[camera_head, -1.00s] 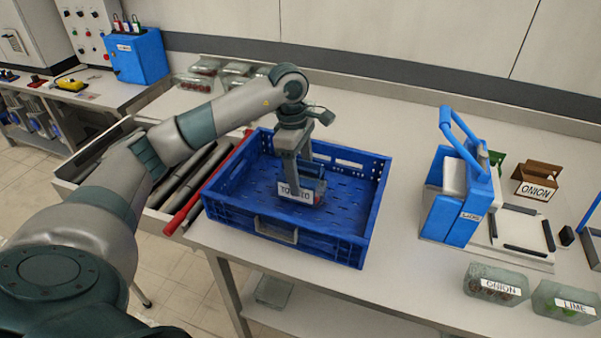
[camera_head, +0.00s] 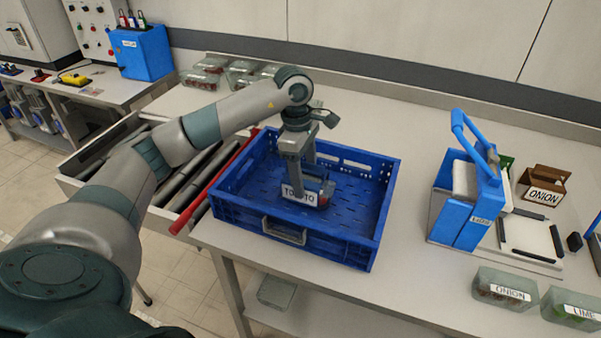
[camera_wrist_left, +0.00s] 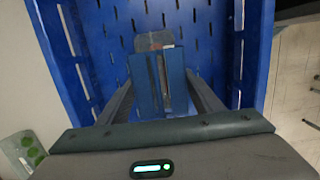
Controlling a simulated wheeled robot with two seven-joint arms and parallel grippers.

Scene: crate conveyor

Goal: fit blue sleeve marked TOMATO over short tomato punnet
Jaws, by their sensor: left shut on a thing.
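My left gripper (camera_head: 303,190) reaches down into the blue crate (camera_head: 325,250) and is shut on the blue sleeve. The sleeve's white TOMATO label (camera_head: 299,196) faces the head camera. In the left wrist view the sleeve (camera_wrist_left: 146,88) stands between my two fingers, with a dark slot along its middle. A small clear punnet with red contents (camera_wrist_left: 155,42) shows at the sleeve's far end, on the crate floor. A bit of red also shows beside the label in the head view. I cannot tell how far the punnet is inside the sleeve. My right gripper is not in view.
Labelled ONION (camera_head: 503,290) and LIME (camera_head: 572,308) punnets stand at the front right. A blue stand (camera_head: 464,205) and a brown ONION sleeve (camera_head: 543,188) are behind them. Several punnets (camera_head: 240,75) stand at the back left. The crate's walls surround my gripper.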

